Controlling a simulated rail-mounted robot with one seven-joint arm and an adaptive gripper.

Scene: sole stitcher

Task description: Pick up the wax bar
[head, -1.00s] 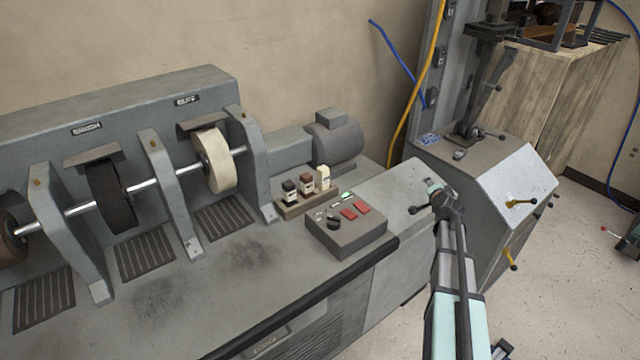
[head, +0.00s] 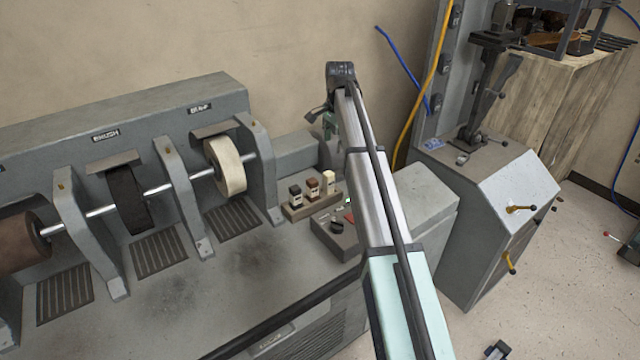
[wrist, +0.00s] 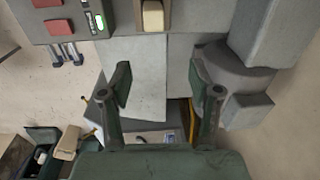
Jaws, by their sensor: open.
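Three small bars stand upright in a brown holder (head: 299,212) on the bench: a black bar (head: 295,192), a brown bar (head: 312,188) and a cream bar (head: 328,182). The pictures do not show which is the wax bar. In the wrist view the cream bar (wrist: 153,15) stands in its holder at the top edge, beyond my fingertips. My gripper (wrist: 158,78) is open and empty, its two fingers apart. In the head view my gripper (head: 326,120) hangs above and behind the holder, near the cream bar's side, partly hidden by my wrist.
A control box (head: 334,236) with red buttons sits right of the holder, partly covered by my arm. A buffing wheel (head: 228,165) and its upright guard (head: 262,165) stand to the left. The motor (wrist: 232,75) shows close to my right finger in the wrist view.

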